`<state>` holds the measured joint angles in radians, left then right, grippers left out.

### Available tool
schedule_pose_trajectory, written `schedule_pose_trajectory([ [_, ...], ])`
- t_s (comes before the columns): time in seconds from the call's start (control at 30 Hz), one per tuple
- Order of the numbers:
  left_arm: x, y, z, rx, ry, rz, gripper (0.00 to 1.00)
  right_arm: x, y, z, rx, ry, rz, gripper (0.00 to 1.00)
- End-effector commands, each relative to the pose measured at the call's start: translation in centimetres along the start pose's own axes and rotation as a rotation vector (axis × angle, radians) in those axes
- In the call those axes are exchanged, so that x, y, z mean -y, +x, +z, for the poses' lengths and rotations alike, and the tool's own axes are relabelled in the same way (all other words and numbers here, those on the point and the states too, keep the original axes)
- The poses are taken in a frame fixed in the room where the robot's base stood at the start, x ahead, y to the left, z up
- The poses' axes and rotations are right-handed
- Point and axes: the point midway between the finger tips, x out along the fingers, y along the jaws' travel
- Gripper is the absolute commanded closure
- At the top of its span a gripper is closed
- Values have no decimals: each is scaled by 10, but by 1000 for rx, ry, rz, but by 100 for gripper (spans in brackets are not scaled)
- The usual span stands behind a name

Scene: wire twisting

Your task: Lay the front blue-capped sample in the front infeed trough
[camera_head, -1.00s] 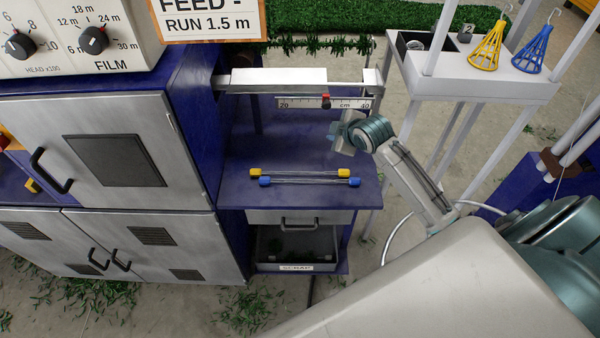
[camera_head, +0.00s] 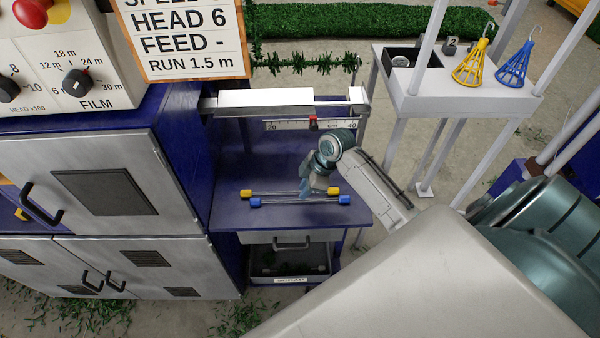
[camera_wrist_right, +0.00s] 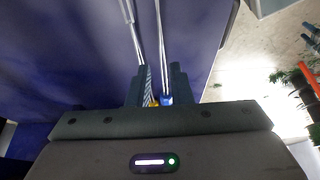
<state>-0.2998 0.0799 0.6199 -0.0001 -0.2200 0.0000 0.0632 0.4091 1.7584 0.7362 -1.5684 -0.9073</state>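The blue-capped sample (camera_head: 300,201), a thin bundle of wires with a blue cap at each end, lies in front on the blue table. The yellow-capped sample (camera_head: 275,193) lies parallel just behind it. My right gripper (camera_head: 307,192) points down at the samples near their right ends. In the right wrist view its fingers (camera_wrist_right: 159,88) are apart. I cannot clearly make out the front infeed trough. My left gripper is out of view.
A long silver rail (camera_head: 265,98) with a centimetre scale (camera_head: 290,125) spans the back of the table (camera_head: 230,216). A grey cabinet (camera_head: 90,190) stands at left, a scrap drawer (camera_head: 290,280) below. A white stand (camera_head: 435,90) holds yellow and blue cones at right.

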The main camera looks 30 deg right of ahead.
Motion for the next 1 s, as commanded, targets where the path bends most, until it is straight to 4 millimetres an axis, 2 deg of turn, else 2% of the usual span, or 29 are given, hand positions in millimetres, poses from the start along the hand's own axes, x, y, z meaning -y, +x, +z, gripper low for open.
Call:
schedule_pose_trajectory([
  [0.1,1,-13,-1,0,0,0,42,4,16,0,-1,4,-5,81],
  [0.3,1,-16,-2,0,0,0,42,3,40,1,0,1,-1,81],
  [0.53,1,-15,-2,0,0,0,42,3,42,2,1,0,1,81],
  [0.57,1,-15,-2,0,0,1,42,3,42,2,1,0,1,83],
  [0.63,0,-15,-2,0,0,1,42,3,42,2,1,0,1,97],
  [0.67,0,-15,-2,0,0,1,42,3,42,2,1,0,1,100],
  [1.0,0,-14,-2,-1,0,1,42,2,41,2,0,-1,1,100],
])
